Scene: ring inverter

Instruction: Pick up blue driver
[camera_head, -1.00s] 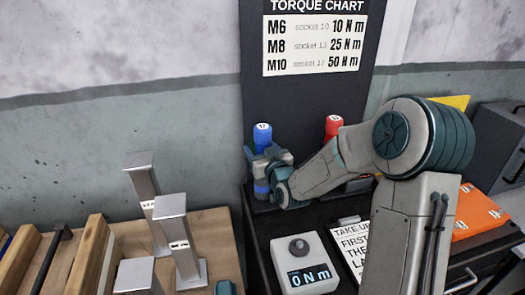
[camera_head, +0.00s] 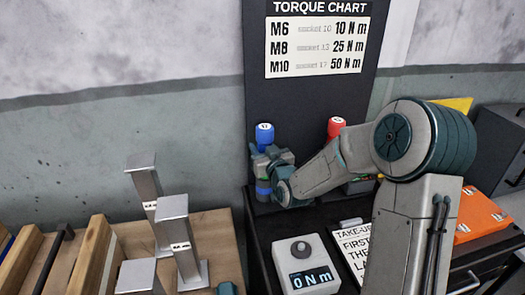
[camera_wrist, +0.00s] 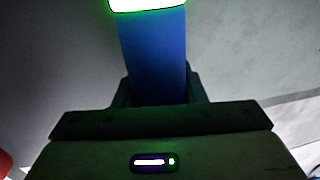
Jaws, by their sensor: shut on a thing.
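The blue driver (camera_head: 264,135) stands upright at the back of the black bench, in front of the dark chart panel. Its blue cap shows above my gripper (camera_head: 268,172) and a blue band shows below it. My gripper is shut around the driver's body. In the wrist view the blue driver (camera_wrist: 155,60) rises between the fingers of my gripper (camera_wrist: 158,92), its top end lit bright green-white. Whether its lower end touches the bench is hard to tell.
A red driver (camera_head: 335,127) stands to the right, partly behind my arm. A torque meter (camera_head: 305,262) reading 0 N m and a take-up card (camera_head: 352,245) lie in front. Grey metal posts (camera_head: 177,240) stand on the wooden bench at left. An orange case (camera_head: 478,215) is at right.

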